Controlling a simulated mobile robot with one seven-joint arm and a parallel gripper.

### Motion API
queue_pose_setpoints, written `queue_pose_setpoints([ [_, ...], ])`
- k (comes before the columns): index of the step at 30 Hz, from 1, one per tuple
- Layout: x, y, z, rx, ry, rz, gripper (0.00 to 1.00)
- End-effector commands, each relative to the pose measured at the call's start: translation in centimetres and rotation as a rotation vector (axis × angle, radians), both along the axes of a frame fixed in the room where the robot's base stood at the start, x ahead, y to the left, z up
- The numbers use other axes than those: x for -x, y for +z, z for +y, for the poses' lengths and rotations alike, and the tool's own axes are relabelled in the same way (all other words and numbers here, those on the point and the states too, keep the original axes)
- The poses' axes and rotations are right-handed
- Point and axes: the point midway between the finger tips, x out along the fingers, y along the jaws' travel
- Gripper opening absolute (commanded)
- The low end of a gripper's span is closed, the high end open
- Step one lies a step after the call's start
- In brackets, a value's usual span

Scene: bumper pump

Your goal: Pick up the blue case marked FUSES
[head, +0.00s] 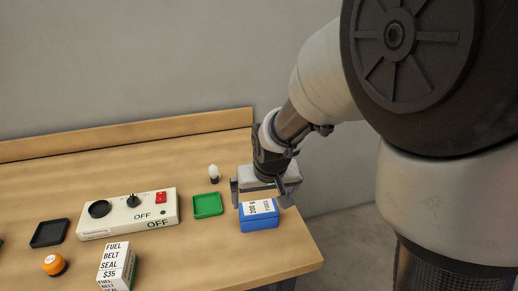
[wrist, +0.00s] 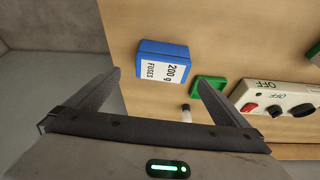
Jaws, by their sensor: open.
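The blue case (head: 259,222) stands near the right end of the wooden table, with a white label on top. In the wrist view the blue case (wrist: 150,48) shows its label, which reads "200 g FUSES". My gripper (head: 262,196) is open above the case, pointing down. In the wrist view my open gripper (wrist: 172,72) has one finger on each side of the case's place in the picture, with the case farther off between and beyond the tips. Nothing is between the fingers. The head view does not show clearly how high the fingertips are above the case.
A green tray (head: 207,205) lies just left of the case, and a small white-topped object (head: 214,173) stands behind it. A cream control box (head: 128,214) marked OFF, a black tray (head: 50,233), an orange button (head: 54,264) and a FUEL BELT SEAL box (head: 115,262) are farther left.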

Motion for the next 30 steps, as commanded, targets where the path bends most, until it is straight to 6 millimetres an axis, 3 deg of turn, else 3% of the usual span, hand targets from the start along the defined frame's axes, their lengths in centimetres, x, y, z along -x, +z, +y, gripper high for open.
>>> queue_pose_setpoints([
  [1, -0.4, -1.4, 0.0, 0.002, -0.002, 0.004, 1.00],
  [4, -1.1, -3.0, 0.2, 0.001, 0.000, 0.002, 1.00],
  [13, -2.0, -5.1, 0.5, 0.001, 0.001, 0.001, 1.00],
  [21, -3.3, -8.7, 1.1, 0.000, 0.000, 0.001, 1.00],
  [30, -3.6, -9.2, 1.3, -0.001, 0.001, -0.001, 1.00],
])
